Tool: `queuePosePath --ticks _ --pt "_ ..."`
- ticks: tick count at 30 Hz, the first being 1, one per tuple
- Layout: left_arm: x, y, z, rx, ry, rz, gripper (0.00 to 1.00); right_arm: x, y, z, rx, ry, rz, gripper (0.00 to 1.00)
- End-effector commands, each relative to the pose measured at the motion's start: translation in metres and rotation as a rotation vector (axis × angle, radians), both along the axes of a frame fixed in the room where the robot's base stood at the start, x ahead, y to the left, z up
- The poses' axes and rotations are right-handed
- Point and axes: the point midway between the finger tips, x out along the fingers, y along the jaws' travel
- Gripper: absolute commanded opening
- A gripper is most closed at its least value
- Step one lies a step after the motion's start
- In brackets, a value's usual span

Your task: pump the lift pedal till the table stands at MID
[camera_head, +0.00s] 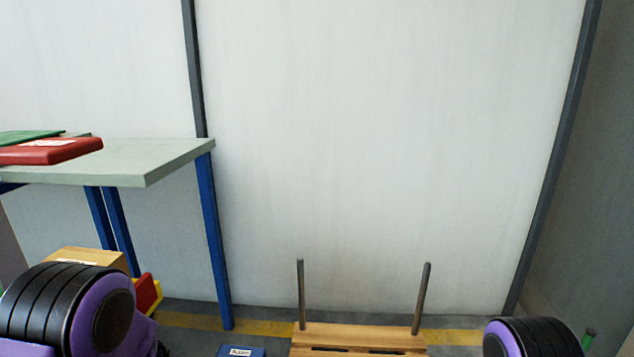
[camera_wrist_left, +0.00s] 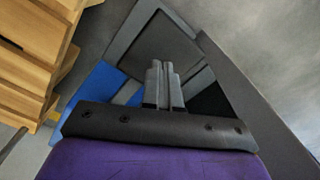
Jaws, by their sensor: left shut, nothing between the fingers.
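My left gripper (camera_wrist_left: 164,86) is shut and empty in the left wrist view, its two grey fingers side by side. They overlap a dark square pad in a grey frame (camera_wrist_left: 160,45), which looks like the lift pedal. I cannot tell whether the fingertips touch it or how far it is pressed. In the head view a wooden table (camera_head: 358,337) with two upright grey posts shows at the bottom edge; its lower part is cut off, and I see no readable height mark. Slatted wood (camera_wrist_left: 30,60) shows at the left of the wrist view. My right gripper is out of view.
A blue labelled item (camera_head: 240,351) lies left of the wooden table. A pale bench (camera_head: 170,158) with blue legs holds a red item (camera_head: 50,151) and a green one. A cardboard-coloured box (camera_head: 90,258) and red and yellow bins (camera_head: 147,293) stand below it. A wall closes the back.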

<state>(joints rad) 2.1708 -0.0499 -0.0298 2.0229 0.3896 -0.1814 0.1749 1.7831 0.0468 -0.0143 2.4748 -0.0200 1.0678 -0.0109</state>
Motion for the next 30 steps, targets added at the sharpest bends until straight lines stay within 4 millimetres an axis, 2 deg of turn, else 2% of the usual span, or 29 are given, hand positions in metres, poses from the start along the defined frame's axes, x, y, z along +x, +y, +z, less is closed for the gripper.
queuePosePath --ticks 8,30 --pt "0.0 0.0 -0.001 0.0 0.0 0.0 0.0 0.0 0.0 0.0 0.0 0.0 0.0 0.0" --pt "0.0 0.0 -0.02 0.0 0.001 0.0 0.0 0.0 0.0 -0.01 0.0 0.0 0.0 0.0"
